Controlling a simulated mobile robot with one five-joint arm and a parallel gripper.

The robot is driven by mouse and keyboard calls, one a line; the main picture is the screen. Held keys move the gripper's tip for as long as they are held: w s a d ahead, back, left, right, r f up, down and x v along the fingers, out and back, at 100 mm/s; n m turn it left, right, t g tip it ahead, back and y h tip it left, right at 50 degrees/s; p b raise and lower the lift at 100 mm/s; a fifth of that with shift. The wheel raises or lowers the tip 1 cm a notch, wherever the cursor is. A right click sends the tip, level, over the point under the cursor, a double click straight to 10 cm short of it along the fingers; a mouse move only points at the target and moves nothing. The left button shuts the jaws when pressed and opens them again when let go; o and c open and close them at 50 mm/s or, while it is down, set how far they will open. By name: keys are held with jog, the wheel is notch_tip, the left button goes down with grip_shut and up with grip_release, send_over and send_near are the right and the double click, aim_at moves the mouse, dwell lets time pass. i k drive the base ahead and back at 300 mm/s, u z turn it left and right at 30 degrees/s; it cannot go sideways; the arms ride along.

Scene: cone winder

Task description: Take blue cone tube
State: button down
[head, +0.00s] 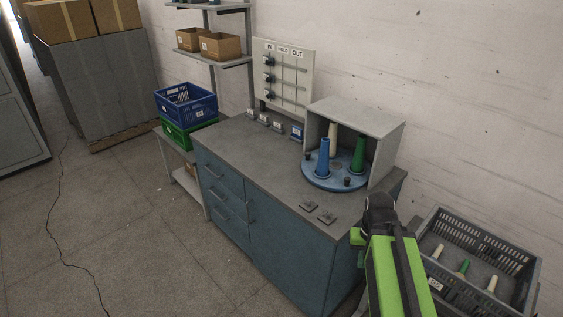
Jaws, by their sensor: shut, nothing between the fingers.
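The blue cone tube (323,158) stands upright on the left front part of a round blue turntable (316,182), inside an open-fronted grey housing (386,139). A green cone tube (358,154) stands to its right and a cream cone tube (333,136) behind it. My green arm reaches up from the lower right. My gripper (380,208) is at its dark end, shut and empty, in front of the worktop's right end and apart from the tubes. Its fingertips are hard to make out.
The grey worktop (246,151) is clear at its left and middle; two small flat plates (318,212) lie near its front edge. A grey crate (533,272) with several cones stands at right. A board (284,75) stands behind. Blue (187,104) and green crates are at left.

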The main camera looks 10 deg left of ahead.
aim_at(322, 168)
jog(key=u, duration=0.2)
jog(key=i, duration=1)
jog(key=k, duration=1.3)
jog(key=u, duration=0.45)
jog(key=i, duration=1.15)
jog(key=u, duration=0.7)
jog(key=i, duration=1.25)
jog(key=z, duration=0.2)
